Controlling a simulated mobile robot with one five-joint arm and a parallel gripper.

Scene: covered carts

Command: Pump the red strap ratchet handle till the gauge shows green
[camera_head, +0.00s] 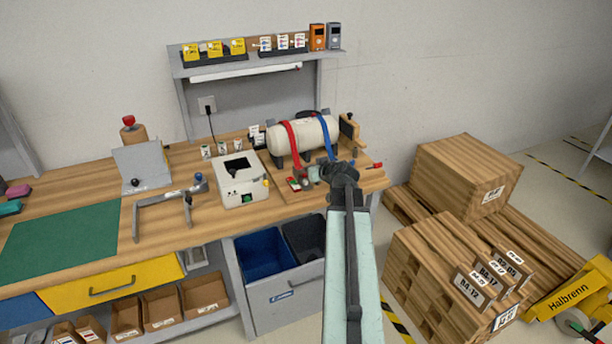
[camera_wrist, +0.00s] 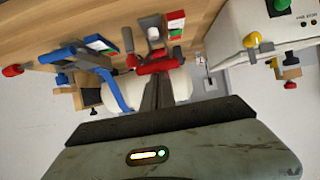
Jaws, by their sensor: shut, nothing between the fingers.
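A cream tank (camera_head: 306,133) lies on the bench with a red strap (camera_head: 292,143) and a blue strap (camera_head: 326,138) over it. In the wrist view, which looks turned over, a red ratchet part (camera_wrist: 152,65) with a grey end lies just beyond my fingertips. A small gauge block (camera_wrist: 176,24) with red, white and green parts sits beside it; its reading is too small to tell. My gripper (camera_head: 314,173) is shut and empty in front of the tank, and its closed fingers (camera_wrist: 158,82) point at the red ratchet. Whether they touch it, I cannot tell.
The blue strap's ratchet (camera_wrist: 68,53) and gauge (camera_wrist: 100,43) are close on the other side. A white box with a green button (camera_head: 242,180) stands left of the tank. Grey bins (camera_head: 282,300) are below the bench edge; wooden crates (camera_head: 465,175) stand at right.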

